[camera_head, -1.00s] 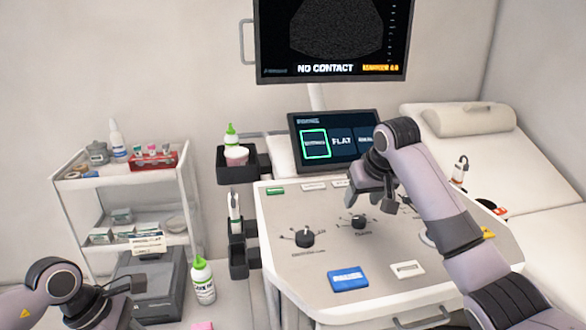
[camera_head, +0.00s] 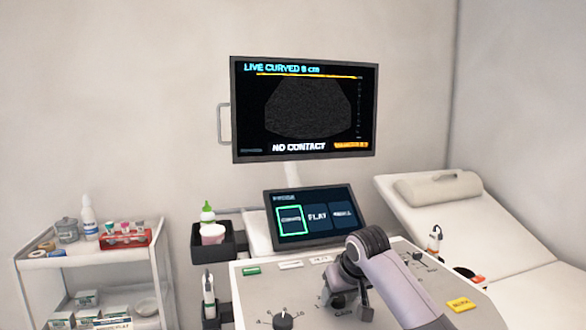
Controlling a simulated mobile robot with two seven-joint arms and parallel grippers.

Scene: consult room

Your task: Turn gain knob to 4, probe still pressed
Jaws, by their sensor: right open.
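A dark knob (camera_head: 340,301) with a small label that looks like GAIN sits on the ultrasound console (camera_head: 255,290), partly hidden by my right gripper. My right gripper (camera_head: 347,305) is open, its fingers pointing down over this knob; I cannot tell whether they touch it. The knob's setting is not readable. The large monitor (camera_head: 305,108) reads "LIVE CURVED 8 cm" and "NO CONTACT". A white probe-like item (camera_head: 208,288) stands in a holder on the console's left side. No probe is seen pressed on anything. My left gripper is out of view.
Another black knob (camera_head: 284,320) is at the bottom edge. A touch screen (camera_head: 311,214) stands behind the console. A white cart (camera_head: 90,258) with supplies stands left, and an exam bed (camera_head: 480,235) right.

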